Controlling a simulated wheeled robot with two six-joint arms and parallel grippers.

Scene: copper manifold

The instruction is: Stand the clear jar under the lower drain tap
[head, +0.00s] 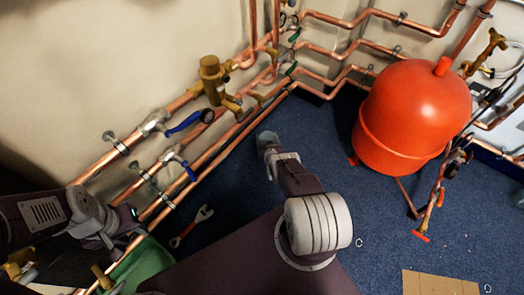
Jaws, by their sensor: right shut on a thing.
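My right gripper (268,142) points away from me over the blue carpet, near the pipes' corner. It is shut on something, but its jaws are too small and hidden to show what. I cannot make out the clear jar. My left gripper (122,222) is at the left, by the lower pipes; its finger opening is not clear. A brass fitting (102,277) shows at the lower left beside a green tray (148,262), and another brass fitting (18,264) is partly behind my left arm. I cannot tell which is the lower drain tap.
Copper pipes (210,152) run along the wall, with blue-handled valves (183,124). A red tank (412,115) stands at the right. A wrench (192,226) lies by the tray. A cardboard piece (438,283) lies at the front right.

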